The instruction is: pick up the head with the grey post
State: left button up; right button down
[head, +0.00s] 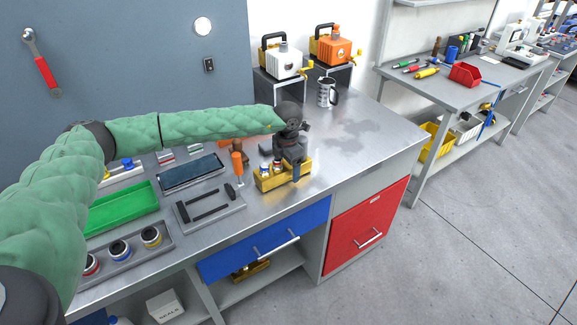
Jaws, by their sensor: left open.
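My left arm reaches across the bench from the left, and my left gripper (292,172) points down over a small yellow holder (268,184). The gripper is open and hides the right part of the holder. Small parts with white and coloured bands (271,166) show in the holder, just left of the gripper. I cannot make out which part has a grey post; it may be behind the gripper. My right gripper is not in view.
An orange-handled tool (237,163) stands just left of the holder. A grey tray (208,210) with black tools, a green tray (120,207) and a tray of round parts (120,248) lie further left. A mug (326,92) stands behind. The bench's right side is clear.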

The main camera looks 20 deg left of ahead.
pick_arm(q)
jog(key=c, duration=1.7)
jog(key=shift+r, duration=0.1)
grip_shut()
jog(key=shift+w+r, duration=0.1)
jog(key=shift+r, duration=0.05)
